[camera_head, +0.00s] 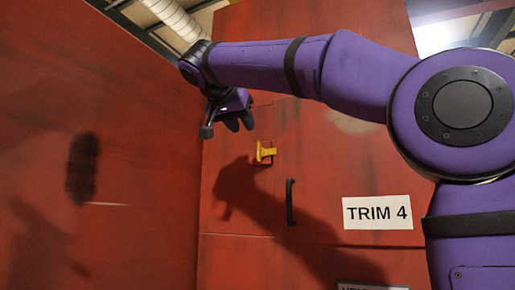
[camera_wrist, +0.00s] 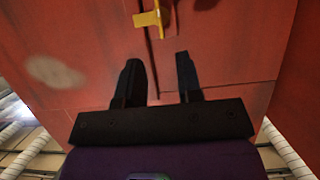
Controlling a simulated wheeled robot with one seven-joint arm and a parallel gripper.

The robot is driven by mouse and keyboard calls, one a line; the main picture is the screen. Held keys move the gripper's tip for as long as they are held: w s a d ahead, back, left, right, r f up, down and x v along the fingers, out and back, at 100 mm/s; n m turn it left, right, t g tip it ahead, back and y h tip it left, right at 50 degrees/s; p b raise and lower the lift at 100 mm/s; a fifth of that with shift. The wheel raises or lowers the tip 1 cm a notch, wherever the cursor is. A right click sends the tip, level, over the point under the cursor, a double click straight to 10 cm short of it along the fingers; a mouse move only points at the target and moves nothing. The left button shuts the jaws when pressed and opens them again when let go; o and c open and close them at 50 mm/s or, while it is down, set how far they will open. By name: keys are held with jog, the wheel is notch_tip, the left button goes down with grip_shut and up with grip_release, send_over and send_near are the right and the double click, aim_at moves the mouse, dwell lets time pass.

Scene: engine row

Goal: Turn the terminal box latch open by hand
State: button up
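The terminal box latch is a small yellow piece (camera_head: 265,152) on the red cabinet front, at the left edge of the door. It also shows in the wrist view (camera_wrist: 148,19), at the top, beyond my fingertips. My gripper (camera_head: 238,122) is above and left of the latch in the head view, apart from it. In the wrist view my gripper (camera_wrist: 158,68) has its two dark fingers spread with nothing between them. The latch's fixing to the door is too small to make out.
A black vertical handle (camera_head: 290,202) is on the door below and right of the latch. A white "TRIM 4" label (camera_head: 377,212) is further right. A red wall (camera_head: 120,120) stands close on the left. A pale pipe (camera_head: 172,17) runs overhead.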

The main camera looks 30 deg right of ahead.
aim_at(258, 147)
jog(key=x, duration=1)
jog(key=shift+w+d, duration=0.2)
jog(key=shift+d, duration=0.05)
jog(key=shift+c, duration=0.5)
grip_shut()
